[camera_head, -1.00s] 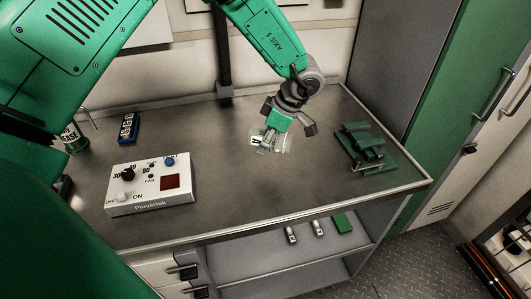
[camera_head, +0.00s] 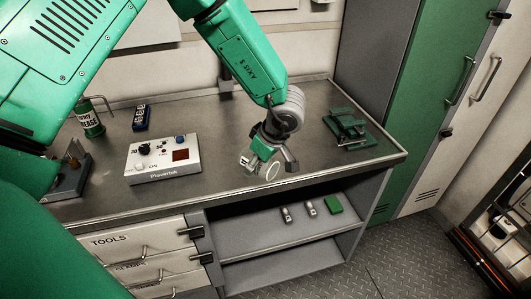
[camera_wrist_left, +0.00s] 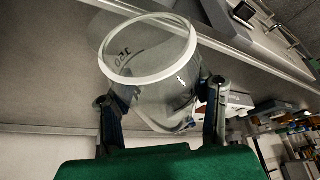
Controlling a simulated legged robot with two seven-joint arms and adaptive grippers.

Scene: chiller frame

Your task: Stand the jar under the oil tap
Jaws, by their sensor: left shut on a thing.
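The jar (camera_wrist_left: 165,105) is clear glass with a white rim and a number marking on its wall. In the head view the jar (camera_head: 272,171) shows small, in my left gripper (camera_head: 264,160), above the front edge of the workbench. In the left wrist view my left gripper (camera_wrist_left: 160,98) has one finger on either side of the jar and is shut on it. The jar is tilted, with its open mouth facing the wrist camera. No oil tap can be made out in these frames. My right gripper is not in view.
Below are drawers (camera_head: 140,255) and an open shelf (camera_head: 255,230) with small parts. Cabinets (camera_head: 400,100) stand right.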

